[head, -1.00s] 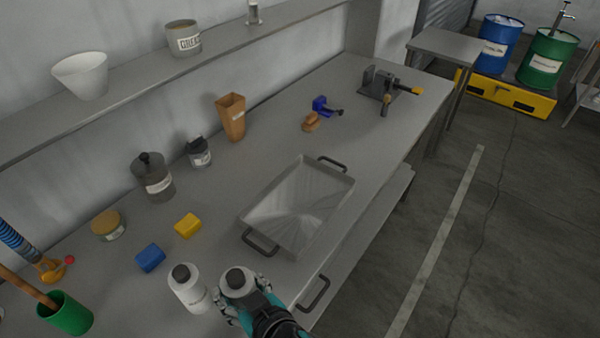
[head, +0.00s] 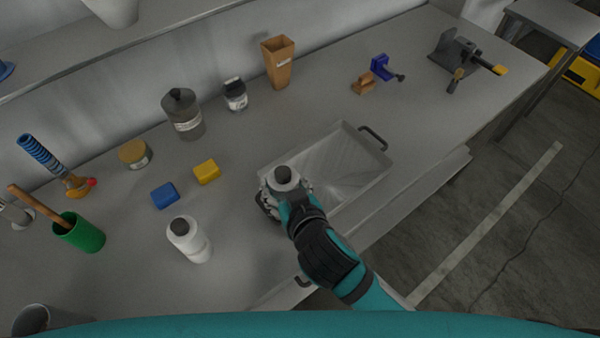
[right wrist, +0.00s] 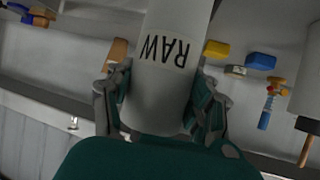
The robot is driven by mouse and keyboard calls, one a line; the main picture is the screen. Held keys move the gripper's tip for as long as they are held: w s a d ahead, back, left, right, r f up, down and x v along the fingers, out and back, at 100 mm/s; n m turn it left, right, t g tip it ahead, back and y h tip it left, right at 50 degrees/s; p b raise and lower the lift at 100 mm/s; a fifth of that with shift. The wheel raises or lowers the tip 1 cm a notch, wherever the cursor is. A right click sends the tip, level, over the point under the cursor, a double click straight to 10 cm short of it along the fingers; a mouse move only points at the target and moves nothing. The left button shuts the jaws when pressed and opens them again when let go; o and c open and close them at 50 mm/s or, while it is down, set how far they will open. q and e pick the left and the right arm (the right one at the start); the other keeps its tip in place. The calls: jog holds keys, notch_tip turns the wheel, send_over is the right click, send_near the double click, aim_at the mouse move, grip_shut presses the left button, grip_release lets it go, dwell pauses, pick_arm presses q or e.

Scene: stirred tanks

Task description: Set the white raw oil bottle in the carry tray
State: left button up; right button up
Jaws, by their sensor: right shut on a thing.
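My right gripper (head: 288,190) is shut around a white bottle (head: 284,176) with a dark grey cap. In the right wrist view the same bottle (right wrist: 162,85) bears the word RAW, upside down in the picture, with the gripper's fingers (right wrist: 160,100) on both sides of it. In the head view the bottle appears upright at the near left end of the metal carry tray (head: 350,165), covering that corner and part of the handle there. I cannot tell how high it is above the tray. The visible tray floor is empty. My left gripper is out of view.
A second white bottle (head: 190,242) stands on the bench left of the tray. A clamp-like tool (head: 466,55) is at the far right.

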jog(key=w+d+f+b, duration=0.1)
jog(key=w+b, duration=0.1)
jog(key=w+f+b, duration=0.2)
jog(key=w+d+f+b, duration=0.1)
jog(key=w+b, duration=0.1)
jog(key=shift+w+d+f, duration=0.15)
jog(key=shift+d, duration=0.2)
jog(key=o, duration=1.5)
